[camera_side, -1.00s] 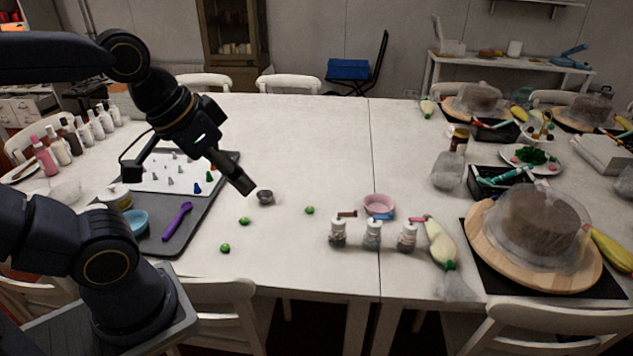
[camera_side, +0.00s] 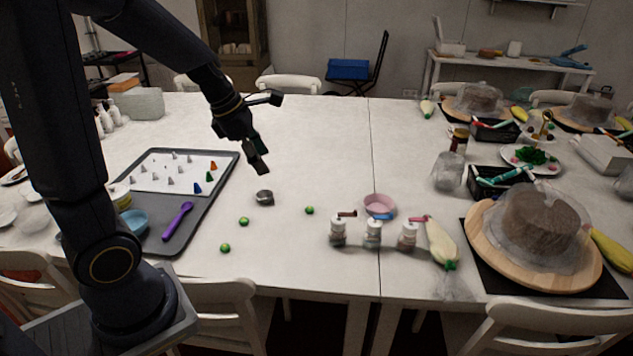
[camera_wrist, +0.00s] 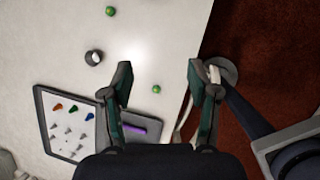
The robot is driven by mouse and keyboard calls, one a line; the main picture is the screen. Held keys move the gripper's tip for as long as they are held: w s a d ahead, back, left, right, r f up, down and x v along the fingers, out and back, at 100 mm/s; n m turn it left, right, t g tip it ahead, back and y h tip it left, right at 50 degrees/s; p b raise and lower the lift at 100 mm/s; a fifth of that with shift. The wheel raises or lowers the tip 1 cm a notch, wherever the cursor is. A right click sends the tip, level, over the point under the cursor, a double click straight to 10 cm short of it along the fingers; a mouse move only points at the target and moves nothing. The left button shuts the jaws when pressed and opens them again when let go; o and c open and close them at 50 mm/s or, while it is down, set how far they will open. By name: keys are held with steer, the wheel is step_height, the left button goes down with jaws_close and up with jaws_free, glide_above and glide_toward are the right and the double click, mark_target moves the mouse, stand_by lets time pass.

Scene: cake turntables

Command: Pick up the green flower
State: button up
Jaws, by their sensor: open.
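Three small round green items, the likely green flowers, lie on the white table. In the side view one (camera_side: 309,210) lies right of the small metal pot, one (camera_side: 243,221) in front of it, and one (camera_side: 224,248) nearest the table's front edge. My gripper (camera_side: 258,162) is open and empty, well above the table. In the wrist view, one green item (camera_wrist: 156,89) shows between my open fingers (camera_wrist: 158,73), on the table below. Another (camera_wrist: 110,11) shows at the top. I cannot make out petals.
A small metal pot (camera_side: 265,197) stands near the green items. A grey tray (camera_side: 215,185) with a sheet of small cones and a purple spatula (camera_side: 178,221) lies left. Bottles (camera_side: 372,237) and a pink bowl (camera_side: 379,205) stand right. The middle back is clear.

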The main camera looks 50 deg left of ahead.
steer(key=s+a+f+n+g, duration=0.2)
steer(key=s+a+f+n, duration=0.1)
steer(key=a+f+n, duration=0.4)
steer(key=g+y, duration=0.1)
steer(key=g, duration=0.1)
glide_above(225, 245)
step_height(225, 245, down, 7)
step_height(225, 245, down, 11)
steer(key=shift+s+a, duration=0.1)
steer(key=shift+s, duration=0.05)
steer(key=shift+d+f, duration=0.2)
steer(key=shift+f, duration=2.9)
steer(key=c, duration=0.9)
steer(key=shift+o, duration=0.2)
step_height(225, 245, up, 10)
